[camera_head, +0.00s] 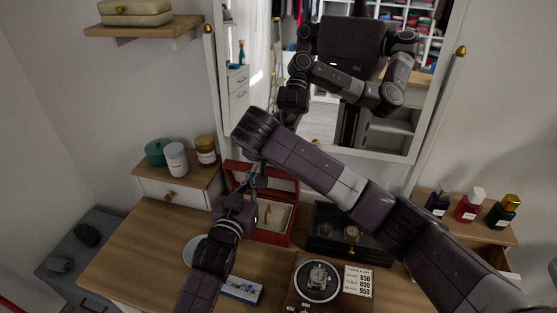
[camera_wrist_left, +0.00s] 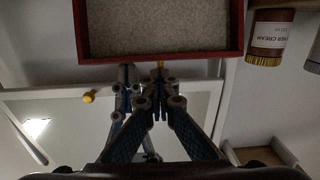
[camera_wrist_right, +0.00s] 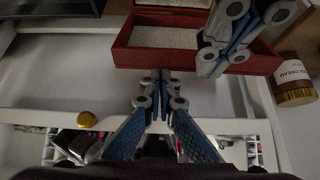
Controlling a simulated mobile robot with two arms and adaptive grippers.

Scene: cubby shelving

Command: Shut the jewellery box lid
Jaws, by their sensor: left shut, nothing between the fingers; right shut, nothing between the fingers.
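The red jewellery box (camera_head: 271,237) stands open on the table in front of the mirror. Its lid (camera_head: 287,184) is raised and tilted back, and pale lining shows inside. My left gripper (camera_head: 252,182) is shut and empty in front of the lid. In the left wrist view its fingers (camera_wrist_left: 157,78) are close to a red rim (camera_wrist_left: 160,58); contact cannot be told. My right gripper (camera_wrist_right: 157,78) is shut and empty beside the red rim in the right wrist view, with my left gripper (camera_wrist_right: 235,38) crossing the box there. My right arm mostly hides the right gripper in the head view.
A dark glass-topped case (camera_head: 345,250) stands right of the box. A watch on a round stand (camera_head: 318,281) and a price card (camera_head: 358,281) are in front. Jars (camera_head: 175,160) stand on the left side shelf and bottles (camera_head: 470,205) on the right. The mirror (camera_head: 385,135) is close behind.

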